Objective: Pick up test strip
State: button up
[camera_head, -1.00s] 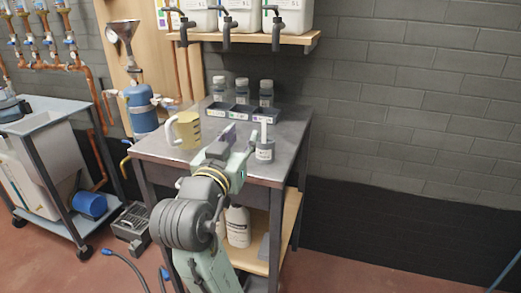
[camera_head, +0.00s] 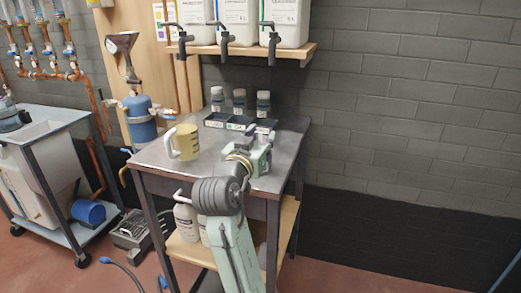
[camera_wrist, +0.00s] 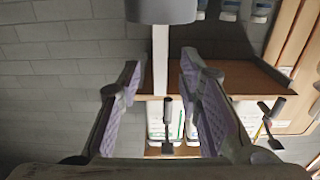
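The test strip (camera_wrist: 160,60) is a pale narrow strip in the wrist view. It sticks out of a dark-topped container (camera_wrist: 161,10) at the top of that picture. My gripper (camera_wrist: 161,68) has two fingers with purple pads, spread apart. The strip stands between them with a visible gap on each side. In the head view my gripper (camera_head: 262,141) is over the right part of the metal table (camera_head: 208,178) and largely hides the container and strip.
A yellow jug (camera_head: 186,142) stands left of my gripper. Dark trays (camera_head: 240,123) and several small bottles (camera_head: 239,100) are behind it. A wooden shelf (camera_head: 255,49) with large canisters hangs above the back of the table. The front left tabletop is clear.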

jog(key=shift+w, duration=0.15)
grip_shut()
dwell(0.4)
